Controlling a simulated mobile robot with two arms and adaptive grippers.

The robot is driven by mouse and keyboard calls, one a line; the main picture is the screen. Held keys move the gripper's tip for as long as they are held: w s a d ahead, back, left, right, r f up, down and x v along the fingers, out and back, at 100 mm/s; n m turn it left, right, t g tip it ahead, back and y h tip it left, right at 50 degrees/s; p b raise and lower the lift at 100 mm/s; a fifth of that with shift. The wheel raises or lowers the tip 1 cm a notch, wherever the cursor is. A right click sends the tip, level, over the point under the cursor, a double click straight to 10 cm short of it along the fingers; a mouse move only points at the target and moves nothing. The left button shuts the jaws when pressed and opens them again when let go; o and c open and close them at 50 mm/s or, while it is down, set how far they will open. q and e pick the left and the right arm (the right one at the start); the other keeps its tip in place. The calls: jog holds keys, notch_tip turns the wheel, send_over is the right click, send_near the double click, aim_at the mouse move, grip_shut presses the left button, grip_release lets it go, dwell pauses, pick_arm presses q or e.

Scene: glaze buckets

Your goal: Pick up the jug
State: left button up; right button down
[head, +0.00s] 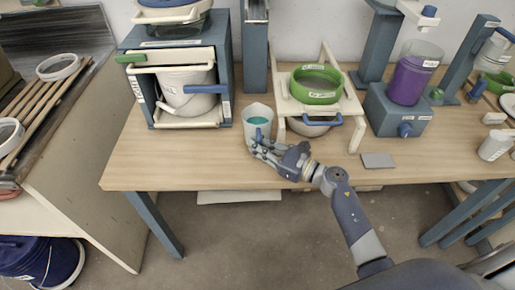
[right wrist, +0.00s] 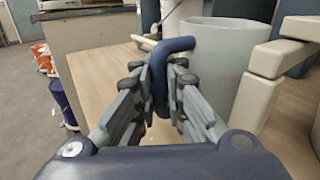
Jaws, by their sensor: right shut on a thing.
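The jug (head: 257,116) is a pale translucent beaker with teal liquid inside and a blue handle. It stands upright on the wooden table (head: 200,170), near the middle. In the right wrist view the jug (right wrist: 222,62) fills the upper right, with its blue handle (right wrist: 160,75) towards me. My right gripper (head: 258,146) is at the handle side of the jug. In the right wrist view its fingers (right wrist: 162,100) are closed on the handle from both sides. The jug's base is partly hidden by the gripper. My left gripper is not in view.
A cream frame (head: 353,135) with a green sieve (head: 316,84) stands close right of the jug. A blue cabinet (head: 136,80) with a white bucket (head: 190,92) stands to the left. A grey plate (head: 378,160) lies right of my arm. The table's front left is clear.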

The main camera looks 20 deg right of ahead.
jog(key=shift+r, duration=0.6)
jog(key=s+a+r, duration=0.2)
jog(key=s+a, duration=0.8)
jog(key=s, duration=0.2)
jog(key=shift+s, duration=0.2)
jog(key=shift+r, duration=0.1)
dwell(1.2)
